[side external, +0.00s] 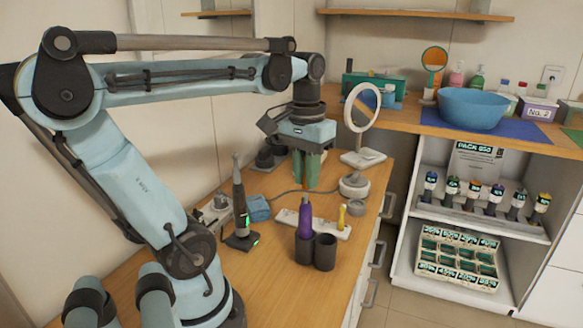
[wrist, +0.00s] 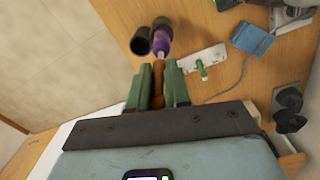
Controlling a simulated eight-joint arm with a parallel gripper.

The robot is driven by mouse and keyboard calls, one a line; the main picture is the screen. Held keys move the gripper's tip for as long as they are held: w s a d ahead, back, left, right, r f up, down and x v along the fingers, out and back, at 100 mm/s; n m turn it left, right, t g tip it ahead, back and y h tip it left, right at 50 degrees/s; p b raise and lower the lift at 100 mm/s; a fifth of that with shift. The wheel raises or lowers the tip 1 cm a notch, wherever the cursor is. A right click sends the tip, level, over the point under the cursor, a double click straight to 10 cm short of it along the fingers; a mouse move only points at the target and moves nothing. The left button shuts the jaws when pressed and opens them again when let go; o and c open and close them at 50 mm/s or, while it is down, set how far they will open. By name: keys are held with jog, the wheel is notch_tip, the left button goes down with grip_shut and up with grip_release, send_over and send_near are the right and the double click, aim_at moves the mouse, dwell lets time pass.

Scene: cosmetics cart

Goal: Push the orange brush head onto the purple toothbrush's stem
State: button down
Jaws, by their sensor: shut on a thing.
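The purple toothbrush (side external: 306,216) stands upright in a dark cup (side external: 305,247) near the front edge of the counter. It also shows in the wrist view (wrist: 163,43), with a pale stem at its near end. My gripper (side external: 306,184) is above the counter, its green fingers pointing down just above the toothbrush in the picture. In the wrist view, my gripper (wrist: 158,75) is shut on the orange brush head (wrist: 158,82), whose end lies close to the stem. I cannot tell whether they touch. The fingers hide the head in the side view.
A second dark cup (side external: 325,252) stands beside the first and is empty-looking. A white tray (side external: 289,217) behind holds a yellow brush head (side external: 341,216). A dark upright device on a base (side external: 240,205), a blue cloth (side external: 258,208) and a round mirror (side external: 362,108) stand around.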

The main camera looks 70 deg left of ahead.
jog(key=shift+f, duration=1.65)
jog(key=c, duration=1)
grip_release()
jog(key=r, duration=1.2)
jog(key=shift+s+a, duration=0.1)
jog(key=shift+a, duration=0.1)
